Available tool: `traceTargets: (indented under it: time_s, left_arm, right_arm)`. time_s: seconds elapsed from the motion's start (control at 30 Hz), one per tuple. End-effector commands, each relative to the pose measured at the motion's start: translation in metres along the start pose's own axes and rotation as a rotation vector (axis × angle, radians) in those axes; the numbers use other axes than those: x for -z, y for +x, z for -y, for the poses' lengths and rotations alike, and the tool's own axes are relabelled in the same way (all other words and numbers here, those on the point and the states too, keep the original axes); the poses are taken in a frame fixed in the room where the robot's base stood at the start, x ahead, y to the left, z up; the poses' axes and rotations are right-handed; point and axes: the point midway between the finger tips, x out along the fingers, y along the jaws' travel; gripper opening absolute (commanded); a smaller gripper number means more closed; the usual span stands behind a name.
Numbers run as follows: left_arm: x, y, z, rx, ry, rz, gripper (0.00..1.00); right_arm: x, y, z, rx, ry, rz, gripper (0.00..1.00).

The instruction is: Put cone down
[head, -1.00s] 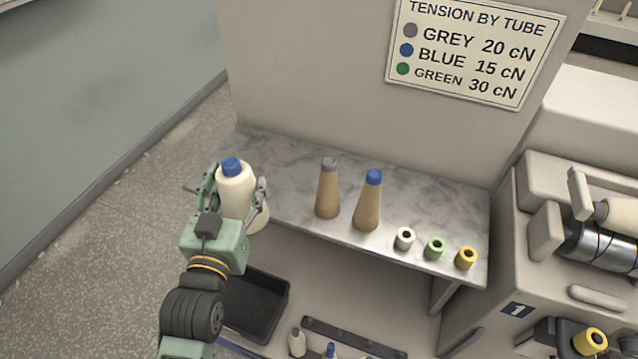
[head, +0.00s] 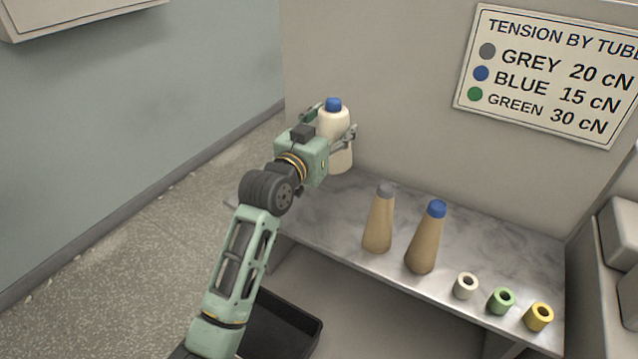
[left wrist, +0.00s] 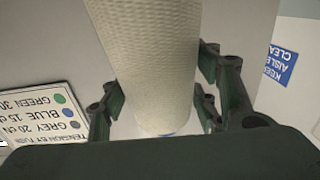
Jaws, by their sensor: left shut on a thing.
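The cone (head: 336,124) is a cream-white wound body with a blue tip. It also fills the middle of the left wrist view (left wrist: 152,60). My left gripper (head: 332,130) is shut on it, with a finger at each side, and holds it about upright. The cone shows over the back left part of the grey marbled shelf (head: 330,217). I cannot tell whether its base touches the shelf. My right gripper does not show.
Two bare brown tubes stand on the shelf, one grey-tipped (head: 379,220), one blue-tipped (head: 426,238). White (head: 466,286), green (head: 501,300) and yellow (head: 538,317) small rings stand to their right. A black bin (head: 285,325) is below. A tension sign (head: 553,75) hangs behind.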

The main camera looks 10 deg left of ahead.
Motion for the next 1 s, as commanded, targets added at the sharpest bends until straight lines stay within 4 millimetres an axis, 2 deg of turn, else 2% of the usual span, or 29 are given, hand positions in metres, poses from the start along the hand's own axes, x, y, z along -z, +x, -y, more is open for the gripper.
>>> traceTargets:
  time_s: [0.3, 0.5, 0.67, 0.83, 1.0]
  left_arm:
    - [-0.042, -0.038, 0.061, 0.006, 0.006, 0.003, 0.23]
    - [-0.062, -0.055, 0.088, 0.003, 0.004, 0.001, 0.23]
    - [-0.069, -0.059, 0.094, 0.002, 0.001, -0.001, 0.23]
    - [-0.095, -0.059, 0.095, 0.003, 0.000, 0.002, 0.23]
    - [-0.106, -0.059, 0.095, 0.004, 0.002, -0.002, 0.23]
  right_arm:
    - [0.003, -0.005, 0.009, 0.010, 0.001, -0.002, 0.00]
    - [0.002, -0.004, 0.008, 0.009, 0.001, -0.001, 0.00]
    - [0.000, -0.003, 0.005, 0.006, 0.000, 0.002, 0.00]
    - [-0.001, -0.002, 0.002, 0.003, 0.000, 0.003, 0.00]
    - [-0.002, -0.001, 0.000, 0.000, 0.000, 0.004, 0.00]
